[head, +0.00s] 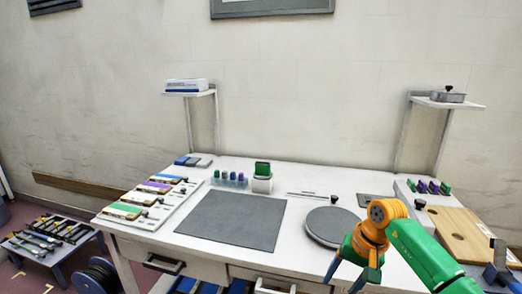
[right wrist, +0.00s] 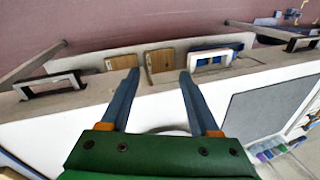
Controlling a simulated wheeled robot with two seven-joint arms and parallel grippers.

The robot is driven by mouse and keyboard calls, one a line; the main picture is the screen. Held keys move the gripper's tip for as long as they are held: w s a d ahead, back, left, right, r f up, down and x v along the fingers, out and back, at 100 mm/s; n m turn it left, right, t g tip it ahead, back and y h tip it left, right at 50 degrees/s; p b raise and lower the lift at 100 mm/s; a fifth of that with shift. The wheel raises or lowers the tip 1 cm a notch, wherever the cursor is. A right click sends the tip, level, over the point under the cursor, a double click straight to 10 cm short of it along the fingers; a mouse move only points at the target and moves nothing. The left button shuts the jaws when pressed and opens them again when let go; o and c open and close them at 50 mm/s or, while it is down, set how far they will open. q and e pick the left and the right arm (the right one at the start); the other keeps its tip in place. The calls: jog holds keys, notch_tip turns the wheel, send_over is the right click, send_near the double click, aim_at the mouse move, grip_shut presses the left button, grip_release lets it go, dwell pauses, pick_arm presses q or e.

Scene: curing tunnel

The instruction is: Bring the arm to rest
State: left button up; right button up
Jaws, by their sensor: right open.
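My right arm, green and orange, comes in from the right in the head view. My right gripper (head: 345,284) has blue fingers pointing down, over the front right part of the white workbench (head: 300,262). In the right wrist view my right gripper (right wrist: 158,74) is open, its two blue fingers apart with nothing held between them. Past the fingertips lies the bench's front edge with its drawers. My left gripper is in no view.
A round grey disc (head: 331,226) lies beside my right gripper, and a dark grey mat (head: 233,220) is left of it. A wooden board (head: 455,232) is at the right. Drawer handles (head: 164,265) stick out in front. Two small shelves (head: 190,93) (head: 448,103) stand behind.

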jog(key=a+f+m+t+y, duration=0.3)
jog(key=a+f+m+y, duration=0.3)
jog(key=m, duration=0.7)
jog(key=a+f+m+t+y, duration=0.4)
jog(key=a+f+m, duration=0.4)
jog(key=m, duration=0.5)
jog(key=s+d+f+m+h, duration=0.55)
jog(key=s+f+m, duration=0.35)
jog(key=m, duration=0.4)
jog(key=s+d+f+m+h, duration=0.5)
jog(key=s+d+f+m, duration=0.1)
jog(key=f+m, duration=0.6)
jog(key=s+d+f+m+g+h, duration=0.1)
jog(key=s+f+m+g, duration=0.2)
jog(key=s+m, duration=0.4)
jog(key=s+d+f+m+g+h, duration=0.1)
jog(key=s+f+m+g, duration=0.3)
jog(key=s, duration=1.5)
jog(key=m, duration=0.2)
jog(key=shift+d+m, duration=0.4)
